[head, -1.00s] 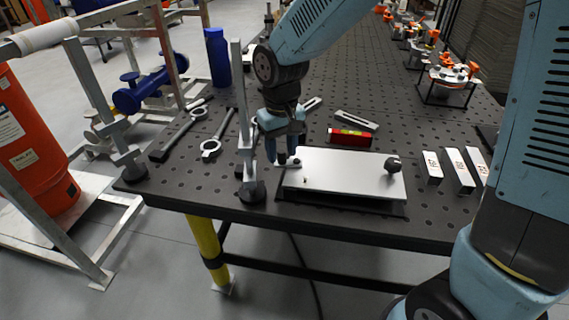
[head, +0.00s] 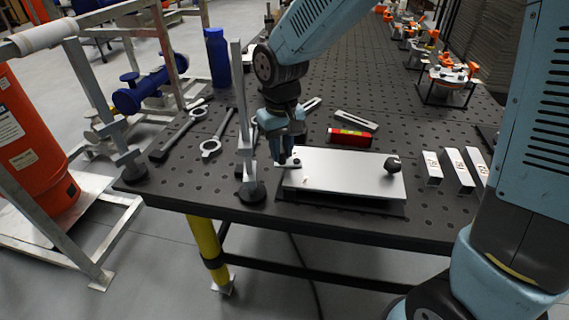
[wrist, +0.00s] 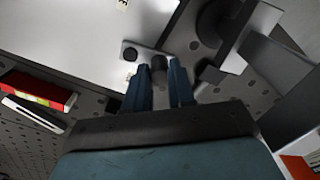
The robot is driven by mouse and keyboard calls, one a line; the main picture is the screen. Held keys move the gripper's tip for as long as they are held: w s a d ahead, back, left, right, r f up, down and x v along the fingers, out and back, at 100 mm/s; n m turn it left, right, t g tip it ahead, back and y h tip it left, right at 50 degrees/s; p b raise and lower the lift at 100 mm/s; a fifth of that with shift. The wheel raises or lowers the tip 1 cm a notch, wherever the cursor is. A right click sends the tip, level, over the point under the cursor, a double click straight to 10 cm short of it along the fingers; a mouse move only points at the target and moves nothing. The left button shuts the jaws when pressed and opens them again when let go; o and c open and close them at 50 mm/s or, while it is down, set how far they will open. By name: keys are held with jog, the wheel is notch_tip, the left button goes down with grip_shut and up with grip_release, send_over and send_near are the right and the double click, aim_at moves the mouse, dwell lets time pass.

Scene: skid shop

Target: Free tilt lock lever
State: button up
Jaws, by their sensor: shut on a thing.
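The tilt lock lever (wrist: 148,56) is a short pale bar at the edge of a white tilt plate (head: 345,172). It has a black round pivot (wrist: 130,54) at one end and a dark knob (wrist: 158,66) at the other. In the head view the lever (head: 289,164) shows at the plate's left end, partly behind my fingers. My gripper (wrist: 162,78) is shut on the lever's knob, with one blue finger on each side. In the head view my gripper (head: 282,155) points down there. A black ball knob (head: 392,164) stands at the plate's right end.
A grey upright stand (head: 246,125) with a round black foot is close left of my gripper. A red level (head: 350,137) lies behind the plate. Several white blocks (head: 459,170) lie to the right. Wrenches (head: 216,138) lie at the left on the perforated table.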

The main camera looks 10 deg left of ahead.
jog(key=shift+s, duration=0.1)
jog(key=shift+s+d, duration=0.1)
jog(key=shift+s, duration=0.25)
dwell(0.4)
jog(key=shift+s+d, duration=0.1)
jog(key=shift+s, duration=0.05)
jog(key=shift+s+d, duration=0.1)
jog(key=shift+s, duration=0.1)
